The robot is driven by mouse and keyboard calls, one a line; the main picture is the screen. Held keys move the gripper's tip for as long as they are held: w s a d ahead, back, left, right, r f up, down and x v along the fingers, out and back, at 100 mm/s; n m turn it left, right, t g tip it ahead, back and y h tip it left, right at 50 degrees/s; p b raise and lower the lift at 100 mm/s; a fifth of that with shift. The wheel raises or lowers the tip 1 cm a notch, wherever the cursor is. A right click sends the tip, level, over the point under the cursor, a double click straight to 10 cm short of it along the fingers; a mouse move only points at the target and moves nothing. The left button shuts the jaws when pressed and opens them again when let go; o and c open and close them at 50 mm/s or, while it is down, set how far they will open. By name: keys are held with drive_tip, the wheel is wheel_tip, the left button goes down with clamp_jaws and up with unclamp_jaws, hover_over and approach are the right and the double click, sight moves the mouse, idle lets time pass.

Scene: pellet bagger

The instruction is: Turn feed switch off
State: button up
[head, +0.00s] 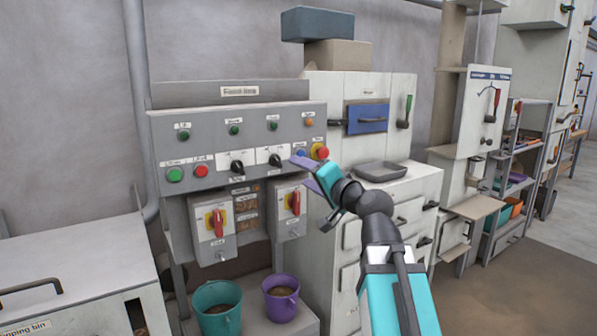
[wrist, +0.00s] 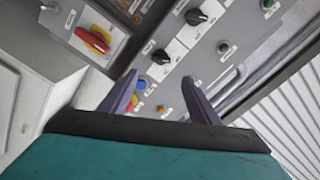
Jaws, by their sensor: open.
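Two black rotary knobs sit on white plates on the grey control panel; one is the left knob (head: 237,167) and one the right knob (head: 275,160). They also show in the wrist view, the right knob (wrist: 160,56) and the left knob (wrist: 195,16). Below are two red-handled switches on yellow plates, left (head: 218,222) and right (head: 295,202). The labels are too small to tell which is the feed switch. My gripper (head: 304,173) is open and empty in front of the panel's right end. In the wrist view its fingertips (wrist: 158,80) lie apart near the right knob.
The panel (head: 200,118) also carries lamps, green and red buttons, a blue button (wrist: 141,84) and a red mushroom button (head: 321,152) near my fingers. A teal bucket (head: 216,305) and a purple bucket (head: 281,298) stand below. A white cabinet (head: 420,185) stands on the right.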

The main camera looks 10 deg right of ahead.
drive_tip(key=shift+v, duration=0.9)
